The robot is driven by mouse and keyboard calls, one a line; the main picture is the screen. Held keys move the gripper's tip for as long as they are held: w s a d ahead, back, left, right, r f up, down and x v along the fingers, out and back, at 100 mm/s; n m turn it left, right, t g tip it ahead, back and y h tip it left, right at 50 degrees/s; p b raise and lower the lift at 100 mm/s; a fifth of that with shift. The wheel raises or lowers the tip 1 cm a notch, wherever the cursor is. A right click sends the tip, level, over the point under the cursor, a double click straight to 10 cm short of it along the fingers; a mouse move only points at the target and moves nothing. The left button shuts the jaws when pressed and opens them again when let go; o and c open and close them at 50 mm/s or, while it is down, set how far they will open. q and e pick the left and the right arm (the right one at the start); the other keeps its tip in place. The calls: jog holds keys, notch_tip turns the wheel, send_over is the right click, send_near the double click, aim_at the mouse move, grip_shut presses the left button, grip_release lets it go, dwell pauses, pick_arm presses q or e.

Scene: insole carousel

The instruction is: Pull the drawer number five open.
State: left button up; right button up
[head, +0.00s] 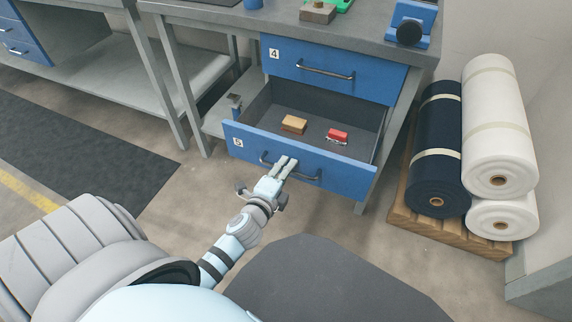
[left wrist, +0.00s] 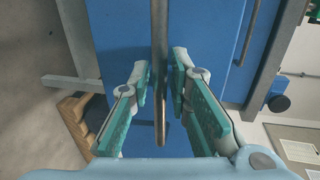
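Drawer five (head: 325,172), a blue front with a white "5" label (head: 238,142), is pulled out of the bench; its grey inside shows. Its dark bar handle (head: 306,178) runs across the front and also shows upright in the left wrist view (left wrist: 160,118). My left gripper (head: 287,165) is at the handle's left-middle part. In the left wrist view its fingers (left wrist: 163,78) stand on both sides of the bar, with small gaps visible, so it is open around it. My right gripper is not in view.
A tan block (head: 294,124) and a red-topped brush-like item (head: 337,136) lie in the drawer. Closed drawer four (head: 365,77) is above. Floor before the drawer is clear.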

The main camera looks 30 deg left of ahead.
pick_arm(q)
jog(key=v, duration=1.2)
